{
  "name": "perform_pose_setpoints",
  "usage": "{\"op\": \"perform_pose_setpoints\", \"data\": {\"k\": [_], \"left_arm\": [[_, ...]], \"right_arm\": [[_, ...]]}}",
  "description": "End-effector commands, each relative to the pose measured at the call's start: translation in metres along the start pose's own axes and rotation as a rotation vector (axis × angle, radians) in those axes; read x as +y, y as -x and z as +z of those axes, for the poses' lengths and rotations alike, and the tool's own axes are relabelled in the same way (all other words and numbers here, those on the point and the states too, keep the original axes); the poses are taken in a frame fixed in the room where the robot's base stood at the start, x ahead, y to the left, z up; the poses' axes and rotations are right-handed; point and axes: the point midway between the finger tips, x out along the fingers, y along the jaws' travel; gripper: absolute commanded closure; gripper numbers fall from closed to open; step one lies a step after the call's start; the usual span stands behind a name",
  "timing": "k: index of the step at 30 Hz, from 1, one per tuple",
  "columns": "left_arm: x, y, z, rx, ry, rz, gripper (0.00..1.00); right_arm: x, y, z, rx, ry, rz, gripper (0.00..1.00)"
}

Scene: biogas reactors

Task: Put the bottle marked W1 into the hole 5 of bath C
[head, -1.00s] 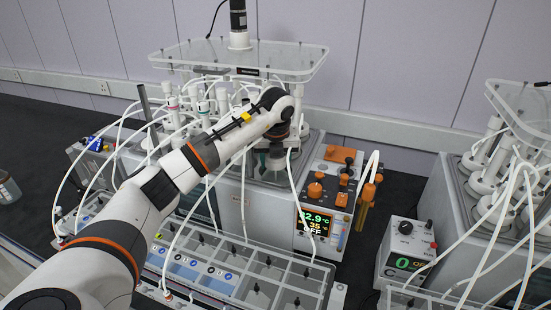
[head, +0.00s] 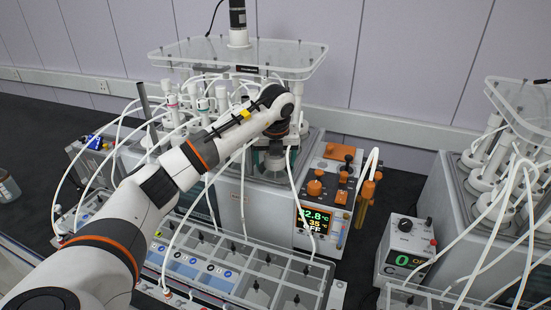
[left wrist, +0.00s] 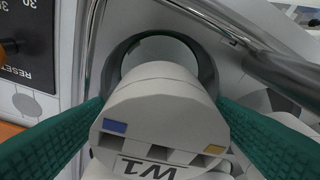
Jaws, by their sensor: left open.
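The bottle marked W1 (left wrist: 160,112) shows its white cap in the left wrist view, with a blue and a yellow patch. It stands at a dark-rimmed round hole (left wrist: 121,52) in the bath's grey top; how deep it sits is hidden. My left gripper (left wrist: 160,102) is open, its green fingers on either side of the cap. In the head view my left gripper (head: 274,158) is at the right front corner of the middle bath (head: 232,187). The hole's number and the bath's letter are not readable. My right gripper is not in view.
Several white-capped bottles with tubes crowd the middle bath under a clear plate (head: 240,55). An orange-knobbed control unit (head: 325,205) stands to its right, a tray (head: 255,268) in front. A box lettered C (head: 405,248) and another bath (head: 450,215) are further right.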

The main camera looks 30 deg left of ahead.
Motion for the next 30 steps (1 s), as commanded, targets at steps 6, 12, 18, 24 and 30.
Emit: {"op": "perform_pose_setpoints", "data": {"k": [6, 12, 18, 24, 30], "left_arm": [[0.001, 0.037, -0.001, 0.01, 0.0, 0.007, 0.22], [0.002, 0.082, -0.001, 0.011, 0.001, 0.009, 0.22], [0.001, 0.113, -0.001, 0.011, 0.0, 0.006, 0.22], [0.001, 0.119, -0.001, 0.008, 0.0, 0.006, 0.22], [0.001, 0.118, -0.001, 0.008, 0.0, 0.006, 0.22]], "right_arm": [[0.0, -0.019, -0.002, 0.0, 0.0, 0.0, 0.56], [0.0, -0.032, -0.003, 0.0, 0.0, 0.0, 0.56], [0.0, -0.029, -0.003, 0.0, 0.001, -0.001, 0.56], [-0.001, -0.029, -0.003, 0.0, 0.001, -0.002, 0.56], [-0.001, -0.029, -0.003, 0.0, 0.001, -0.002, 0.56]]}}
